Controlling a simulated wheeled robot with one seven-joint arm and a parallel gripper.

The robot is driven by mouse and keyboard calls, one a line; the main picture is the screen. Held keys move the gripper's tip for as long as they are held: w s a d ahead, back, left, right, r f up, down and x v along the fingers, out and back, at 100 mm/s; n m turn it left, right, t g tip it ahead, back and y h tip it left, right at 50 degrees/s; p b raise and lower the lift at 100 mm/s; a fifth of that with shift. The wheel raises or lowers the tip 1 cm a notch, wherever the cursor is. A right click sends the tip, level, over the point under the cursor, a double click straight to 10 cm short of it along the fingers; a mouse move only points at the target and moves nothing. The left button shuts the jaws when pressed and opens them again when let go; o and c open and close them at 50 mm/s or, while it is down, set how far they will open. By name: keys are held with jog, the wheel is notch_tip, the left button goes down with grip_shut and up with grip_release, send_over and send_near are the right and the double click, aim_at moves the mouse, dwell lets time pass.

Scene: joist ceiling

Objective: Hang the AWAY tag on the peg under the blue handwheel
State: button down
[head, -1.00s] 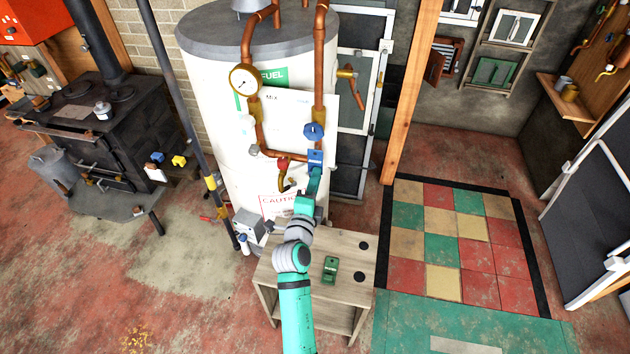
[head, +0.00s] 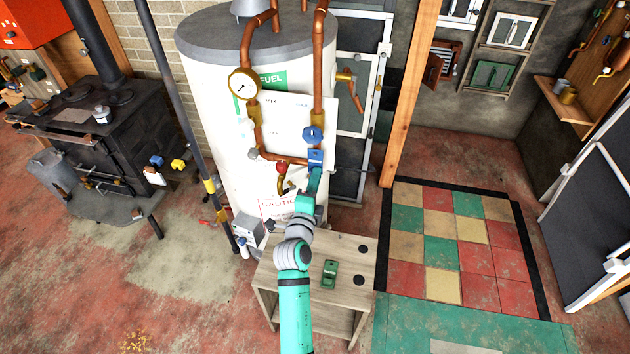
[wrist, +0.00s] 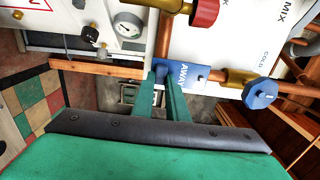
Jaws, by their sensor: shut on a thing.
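My gripper (wrist: 165,88) is shut on the blue AWAY tag (wrist: 182,74), gripping it near one end. In the head view the tag (head: 315,157) is upright at the tip of my gripper (head: 316,172), just below the blue handwheel (head: 313,132) on the right copper pipe. The handwheel also shows in the wrist view (wrist: 260,93), to the right of the tag. The tag is close to the pipework. I cannot make out the peg, nor whether the tag touches it or hangs on it.
A white tank (head: 225,110) stands behind the pipes, with a gauge (head: 243,84) and a red handwheel (head: 282,167) left of the tag. A small wooden table (head: 345,250) below bears a green object (head: 330,273). A wooden post (head: 408,95) stands to the right.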

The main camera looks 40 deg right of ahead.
jog(key=shift+w+d, duration=0.2)
jog(key=shift+d, duration=0.1)
jog(key=c, duration=1.7)
grip_release()
jog(key=shift+o, duration=0.2)
jog(key=v, duration=1.4)
jog(key=shift+s+a, duration=0.25)
jog(key=shift+a, duration=0.05)
